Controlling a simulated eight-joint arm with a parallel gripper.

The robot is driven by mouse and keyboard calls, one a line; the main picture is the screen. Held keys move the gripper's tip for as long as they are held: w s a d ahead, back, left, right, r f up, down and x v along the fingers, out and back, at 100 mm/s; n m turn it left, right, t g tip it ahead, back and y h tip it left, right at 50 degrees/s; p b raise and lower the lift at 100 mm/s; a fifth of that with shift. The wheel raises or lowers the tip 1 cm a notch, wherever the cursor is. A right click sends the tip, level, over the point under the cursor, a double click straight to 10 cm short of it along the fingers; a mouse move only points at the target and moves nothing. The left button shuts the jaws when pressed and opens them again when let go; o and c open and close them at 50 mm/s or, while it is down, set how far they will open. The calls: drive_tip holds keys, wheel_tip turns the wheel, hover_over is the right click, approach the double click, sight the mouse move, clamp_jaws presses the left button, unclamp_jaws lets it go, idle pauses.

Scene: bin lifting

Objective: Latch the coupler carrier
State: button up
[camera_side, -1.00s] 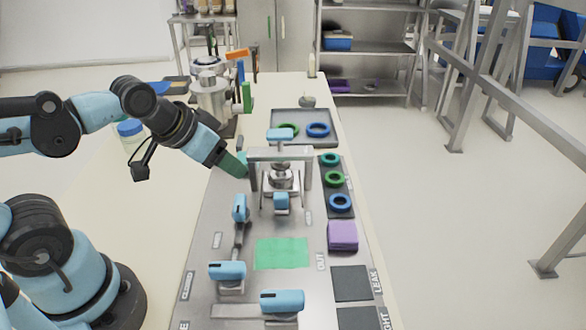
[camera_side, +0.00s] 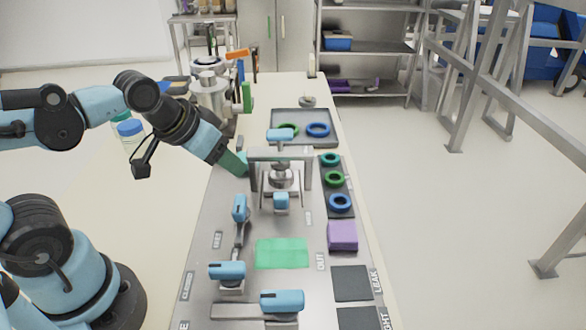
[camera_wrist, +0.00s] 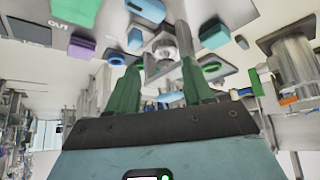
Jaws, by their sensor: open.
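The coupler carrier is hard to single out; a metal coupler assembly (camera_side: 281,178) stands under a grey gantry frame (camera_side: 280,154) on the bench plate. A blue handle (camera_side: 279,134) sits behind the gantry top and another blue block (camera_side: 281,201) in front of the assembly. A blue lever handle (camera_side: 239,208) stands to the front left. My gripper (camera_side: 240,165) has green fingers and is beside the gantry's left post; contact cannot be told. In the wrist view my gripper (camera_wrist: 158,65) is open, fingers apart, with the metal assembly (camera_wrist: 165,48) beyond and nothing clearly held.
Blue handles (camera_side: 227,270) and (camera_side: 282,300) stand at the plate's front. A green pad (camera_side: 282,253) lies between them and the gantry. A ring rack (camera_side: 351,190) and purple block (camera_side: 342,236) are on the right. A grey tray (camera_side: 301,114) with rings lies behind.

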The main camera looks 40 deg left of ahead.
sight(239, 201)
drive_tip(key=shift+w+d+f+n+g, duration=0.15)
drive_tip(key=shift+w+f+n+g, duration=0.1)
drive_tip(key=shift+f+n+g, duration=1.1)
drive_tip(key=shift+w+d+f+n+g, duration=0.2)
drive_tip(key=shift+f+n+g, duration=0.7)
drive_tip(key=shift+f+n, duration=0.75)
drive_tip(key=shift+w+d+f+n+g, duration=0.15)
drive_tip(key=shift+w+f+n+g, duration=0.1)
drive_tip(key=shift+f+n+g, duration=1.25)
drive_tip(key=shift+f+t, duration=0.2)
drive_tip(key=shift+t, duration=0.15)
drive_tip(key=shift+c, duration=0.3)
clamp_jaws()
